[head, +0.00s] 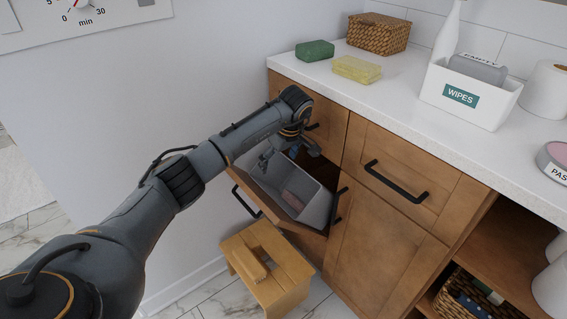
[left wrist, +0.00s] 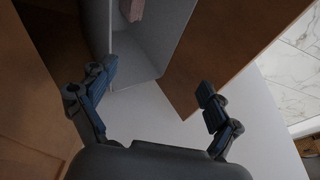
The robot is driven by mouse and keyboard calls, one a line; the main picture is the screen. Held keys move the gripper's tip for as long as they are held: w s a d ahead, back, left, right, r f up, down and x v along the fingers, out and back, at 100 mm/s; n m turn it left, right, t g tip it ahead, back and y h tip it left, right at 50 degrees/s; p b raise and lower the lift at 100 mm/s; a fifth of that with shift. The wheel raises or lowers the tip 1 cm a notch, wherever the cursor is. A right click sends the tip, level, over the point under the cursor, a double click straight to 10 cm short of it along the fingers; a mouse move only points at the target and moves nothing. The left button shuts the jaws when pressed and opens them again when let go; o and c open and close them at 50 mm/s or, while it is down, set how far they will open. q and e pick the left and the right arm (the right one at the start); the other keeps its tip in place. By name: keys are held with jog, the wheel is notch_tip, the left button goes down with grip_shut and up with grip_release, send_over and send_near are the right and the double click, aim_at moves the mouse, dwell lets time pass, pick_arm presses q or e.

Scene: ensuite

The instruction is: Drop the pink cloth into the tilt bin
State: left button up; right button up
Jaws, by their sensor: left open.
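The tilt bin is tipped open from the wooden cabinet front, and its grey liner (head: 318,205) shows. In the left wrist view the liner (left wrist: 150,45) is at the top. The pink cloth (head: 295,200) lies low inside the liner; part of it shows at the top edge of the left wrist view (left wrist: 131,9). My left gripper (head: 283,158) is over the bin opening. Its fingers (left wrist: 160,105) are spread apart with nothing between them, and it is apart from the cloth. My right gripper is not in view.
A wooden step stool (head: 262,268) stands on the floor below the bin. The white counter (head: 400,85) above holds a green block (head: 314,51), yellow sponges (head: 357,69), a wicker box (head: 378,33) and a white wipes caddy (head: 472,92).

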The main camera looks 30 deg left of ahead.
pick_arm(q)
jog(key=s+d+r, duration=0.1)
jog(key=s+d, duration=0.1)
jog(key=d, duration=0.4)
jog(key=s+d+r, duration=0.1)
jog(key=s+d, duration=0.2)
jog(key=d, duration=0.3)
jog(key=shift+r, duration=0.4)
